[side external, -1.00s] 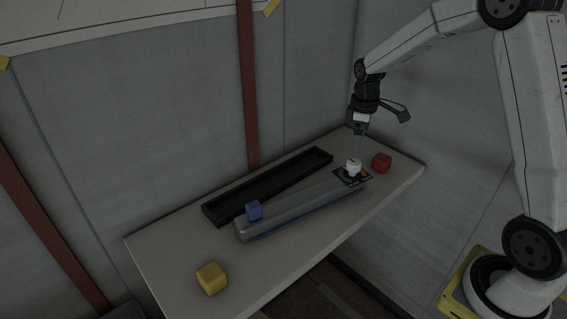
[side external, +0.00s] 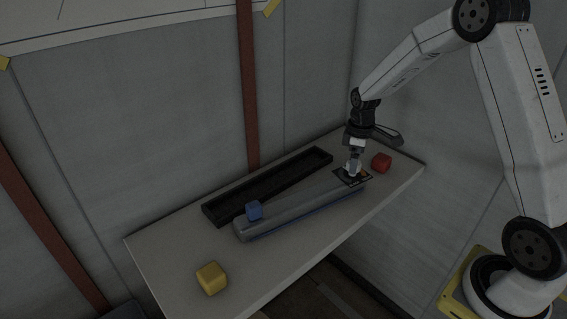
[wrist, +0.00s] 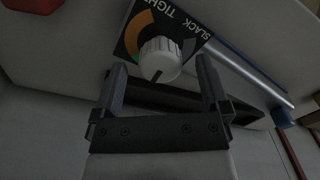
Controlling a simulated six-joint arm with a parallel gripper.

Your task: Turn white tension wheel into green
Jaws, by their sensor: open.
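The white tension wheel (wrist: 160,58) is a ribbed knob on a dark dial plate (wrist: 190,32) printed TIGHT and SLACK. An orange arc and a small green patch (wrist: 135,57) show left of the wheel in the wrist view. A dark mark on the wheel's rim points down in that view, apart from the visible green. My gripper (wrist: 161,74) is open, with one finger on each side of the wheel; contact cannot be told. In the side view my gripper (side external: 353,163) points down at the wheel and partly hides it.
The plate sits at the right end of a long grey beam (side external: 300,207); a blue cube (side external: 254,210) is at its left end. A black tray (side external: 212,212) lies behind. A red cube (side external: 381,163) is right of the plate, a yellow cube (side external: 211,278) at front left. A wall stands behind the table.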

